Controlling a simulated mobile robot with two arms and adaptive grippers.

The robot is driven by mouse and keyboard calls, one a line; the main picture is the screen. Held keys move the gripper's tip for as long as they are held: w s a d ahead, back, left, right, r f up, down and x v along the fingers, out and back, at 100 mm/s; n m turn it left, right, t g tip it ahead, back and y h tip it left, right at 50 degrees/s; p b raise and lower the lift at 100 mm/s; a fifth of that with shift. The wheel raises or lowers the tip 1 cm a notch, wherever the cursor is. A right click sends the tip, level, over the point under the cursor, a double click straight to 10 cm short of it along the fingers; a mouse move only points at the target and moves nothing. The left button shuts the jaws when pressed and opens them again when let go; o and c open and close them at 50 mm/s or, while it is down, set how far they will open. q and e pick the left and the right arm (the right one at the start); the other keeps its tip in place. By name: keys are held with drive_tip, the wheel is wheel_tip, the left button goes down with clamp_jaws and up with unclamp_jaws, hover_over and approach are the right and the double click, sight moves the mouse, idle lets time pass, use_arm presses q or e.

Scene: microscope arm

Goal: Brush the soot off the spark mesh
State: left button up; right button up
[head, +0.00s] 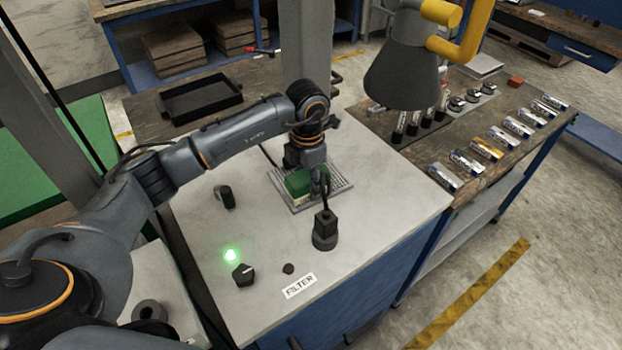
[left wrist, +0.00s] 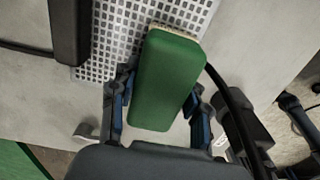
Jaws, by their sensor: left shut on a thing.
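A brush with a green back (left wrist: 168,82) and pale bristles is between the fingers of my left gripper (left wrist: 160,108), which is shut on it. In the head view the green brush (head: 299,182) sits at the near-left part of the spark mesh (head: 334,174), below my left gripper (head: 306,172). The mesh is a grey perforated plate on the light bench top; in the left wrist view its square holes (left wrist: 112,45) show beside and beyond the brush. Whether the bristles touch it, I cannot tell. The brush hides part of the mesh. My right gripper is not in view.
A black post with a cable (head: 325,232) stands close in front of the mesh. A knob (head: 243,274), a green lamp (head: 231,254) and a FILTER label (head: 299,286) are at the bench front. A grey cone-shaped hood (head: 403,75) hangs at the right. The bench's left side has free room.

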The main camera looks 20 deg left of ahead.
sight(308, 174)
use_arm(q)
drive_tip(key=shift+r, duration=0.1)
drive_tip(key=shift+w+r+p, duration=0.1)
drive_tip(key=shift+r+p, duration=1.3)
drive_tip(key=shift+r, duration=1)
